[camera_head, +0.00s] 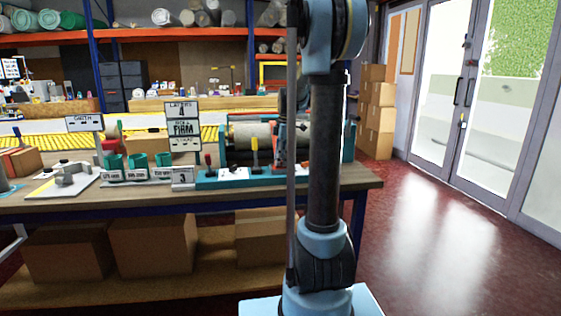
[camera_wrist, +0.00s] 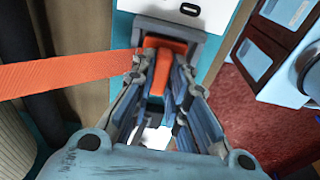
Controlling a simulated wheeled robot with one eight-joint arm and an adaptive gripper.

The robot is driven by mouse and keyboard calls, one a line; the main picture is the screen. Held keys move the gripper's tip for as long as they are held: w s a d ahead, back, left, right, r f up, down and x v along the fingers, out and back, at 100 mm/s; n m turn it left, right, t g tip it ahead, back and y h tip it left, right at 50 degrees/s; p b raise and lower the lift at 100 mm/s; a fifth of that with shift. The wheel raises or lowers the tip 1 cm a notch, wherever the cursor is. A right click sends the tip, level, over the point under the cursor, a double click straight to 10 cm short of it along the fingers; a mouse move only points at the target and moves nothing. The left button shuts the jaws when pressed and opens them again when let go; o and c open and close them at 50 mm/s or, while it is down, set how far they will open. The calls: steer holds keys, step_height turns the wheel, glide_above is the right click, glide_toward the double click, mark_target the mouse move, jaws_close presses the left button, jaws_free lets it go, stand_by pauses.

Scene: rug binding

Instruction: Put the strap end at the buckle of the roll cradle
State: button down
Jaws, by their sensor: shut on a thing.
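In the wrist view, my gripper (camera_wrist: 162,72) is shut on the orange strap end (camera_wrist: 166,46). The orange strap (camera_wrist: 65,73) runs in from the left edge and meets the fingers. A grey frame, seemingly the buckle (camera_wrist: 206,46), surrounds the top and sides of the strap end; whether they touch is unclear. In the head view, the teal roll cradle (camera_head: 207,182) stands at the right end of the bench and carries a grey roll (camera_head: 250,134). My arm covers part of the cradle, and my gripper is not clearly visible there.
The wooden bench (camera_head: 350,177) bears signs, including a sign reading FIRM (camera_head: 183,127), and green bins (camera_head: 137,165) left of the cradle. Boxes (camera_head: 150,245) fill the shelf below. The red floor (camera_head: 440,215) on the right is clear up to the glass doors.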

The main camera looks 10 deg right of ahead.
steer(key=c, duration=1.6)
jaws_free()
steer(key=shift+o, duration=0.2)
step_height(320, 180, up, 12)
steer(key=d, duration=0.1)
steer(key=s+a+f+m+t, duration=0.1)
steer(key=s+f+m, duration=0.35)
steer(key=s, duration=0.55)
steer(key=s+f+m, duration=0.4)
steer(key=s+m, duration=0.1)
steer(key=s, duration=0.5)
steer(key=s+f+m+t+h, duration=0.1)
steer(key=s+f+m, duration=0.7)
steer(key=s+f, duration=0.6)
step_height(320, 180, down, 2)
steer(key=shift+s+f, duration=0.1)
steer(key=shift+s, duration=0.3)
steer(key=shift+a, duration=0.1)
